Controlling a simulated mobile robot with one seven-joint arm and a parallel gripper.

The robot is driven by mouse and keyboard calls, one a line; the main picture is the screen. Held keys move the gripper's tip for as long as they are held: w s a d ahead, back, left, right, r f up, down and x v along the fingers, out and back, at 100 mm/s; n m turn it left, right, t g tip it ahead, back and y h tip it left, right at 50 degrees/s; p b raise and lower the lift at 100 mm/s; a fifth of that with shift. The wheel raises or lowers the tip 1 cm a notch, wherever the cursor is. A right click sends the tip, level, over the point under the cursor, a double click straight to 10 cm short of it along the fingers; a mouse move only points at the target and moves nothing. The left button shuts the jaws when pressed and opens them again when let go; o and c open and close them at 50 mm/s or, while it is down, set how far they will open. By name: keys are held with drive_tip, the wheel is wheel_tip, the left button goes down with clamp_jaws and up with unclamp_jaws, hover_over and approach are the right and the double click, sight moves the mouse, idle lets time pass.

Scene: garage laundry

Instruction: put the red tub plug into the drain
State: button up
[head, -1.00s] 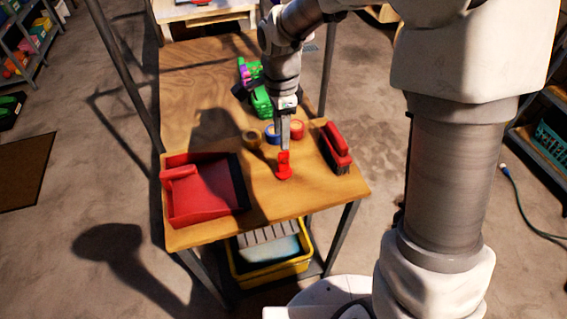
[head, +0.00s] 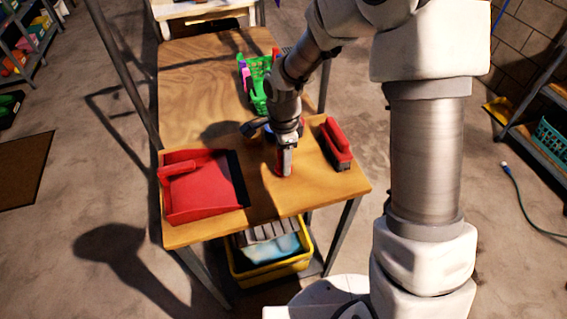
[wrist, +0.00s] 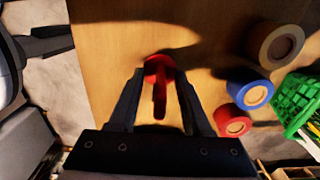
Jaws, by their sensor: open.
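The red tub plug (wrist: 159,70) stands on the wooden table, with a round base and an upright handle part. In the wrist view my gripper (wrist: 160,85) is open, with one finger on each side of the plug's handle and gaps left between. In the head view my gripper (head: 284,172) is low over the table's front part and mostly hides the plug, leaving slivers of red beside the fingers. I cannot make out a drain in either view.
On the table (head: 200,80), a red dustpan (head: 205,187) lies to the left and a red brush (head: 336,143) to the right. Tape rolls (wrist: 250,94) and a green basket (wrist: 297,100) are close by. A yellow bin (head: 270,264) sits beneath.

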clamp_jaws()
idle(0.4)
